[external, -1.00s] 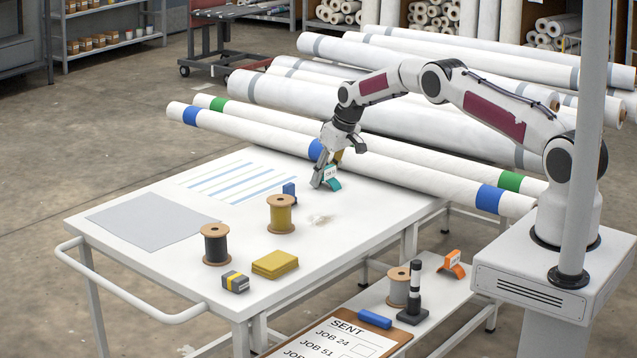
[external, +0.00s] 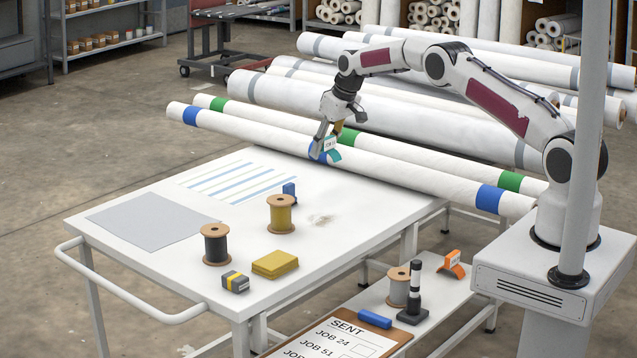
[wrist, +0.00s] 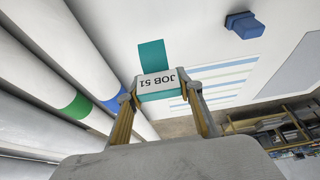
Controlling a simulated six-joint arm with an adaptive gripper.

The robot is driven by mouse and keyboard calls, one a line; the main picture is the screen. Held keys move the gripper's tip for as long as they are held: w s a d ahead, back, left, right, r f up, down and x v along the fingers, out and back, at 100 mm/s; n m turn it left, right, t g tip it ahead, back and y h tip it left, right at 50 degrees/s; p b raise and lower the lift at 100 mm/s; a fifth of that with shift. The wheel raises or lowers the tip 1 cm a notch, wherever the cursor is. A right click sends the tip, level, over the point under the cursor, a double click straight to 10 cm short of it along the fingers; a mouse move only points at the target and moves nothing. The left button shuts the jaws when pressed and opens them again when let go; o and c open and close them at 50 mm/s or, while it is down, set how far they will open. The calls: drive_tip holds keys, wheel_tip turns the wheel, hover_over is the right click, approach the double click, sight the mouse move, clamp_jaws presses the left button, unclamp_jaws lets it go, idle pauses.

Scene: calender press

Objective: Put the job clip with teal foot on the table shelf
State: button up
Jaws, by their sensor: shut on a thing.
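The job clip with teal foot (external: 334,155) is held in my gripper (external: 328,145) above the far part of the white table, in front of the blue-banded roll. In the wrist view the clip (wrist: 152,55) sits between both fingers of my gripper (wrist: 158,98), its white label reading JOB 51 upside down. My gripper is shut on it. The table shelf (external: 372,298) is the lower white surface at the front right of the table.
On the shelf are an orange clip (external: 453,265), a spool (external: 397,287), a dark stamp-like stand (external: 414,295), a blue block (external: 375,319) and a SENT clipboard (external: 345,345). The tabletop holds two spools, yellow pads (external: 275,264) and a blue clip (external: 289,190). Long rolls (external: 420,170) lie behind.

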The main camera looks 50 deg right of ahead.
sight(329, 154)
drive_tip(key=shift+r, duration=0.8)
drive_tip(key=shift+s+f, duration=0.25)
drive_tip(key=shift+f, duration=0.35)
drive_tip(key=shift+s+a+f+m, duration=0.15)
drive_tip(key=shift+s+f+m, duration=0.15)
drive_tip(key=shift+s+f, duration=0.1)
drive_tip(key=shift+s+a+f, duration=0.4)
drive_tip(key=shift+s+a, duration=0.05)
drive_tip(key=shift+s, duration=0.3)
drive_tip(key=s+a+r, duration=0.2)
drive_tip(key=s+a, duration=0.2)
drive_tip(key=s, duration=0.5)
drive_tip(key=s+a+r, duration=0.2)
drive_tip(key=s+a, duration=0.3)
drive_tip(key=s, duration=0.4)
drive_tip(key=s+a+r, duration=0.2)
drive_tip(key=s+a, duration=0.2)
drive_tip(key=s, duration=0.5)
drive_tip(key=s+d+f, duration=0.2)
drive_tip(key=s+f, duration=0.2)
drive_tip(key=f, duration=0.4)
drive_tip(key=s+d+f, duration=0.1)
drive_tip(key=s+f, duration=0.3)
drive_tip(key=f, duration=0.4)
drive_tip(key=shift+s+d, duration=0.35)
drive_tip(key=shift+d, duration=0.05)
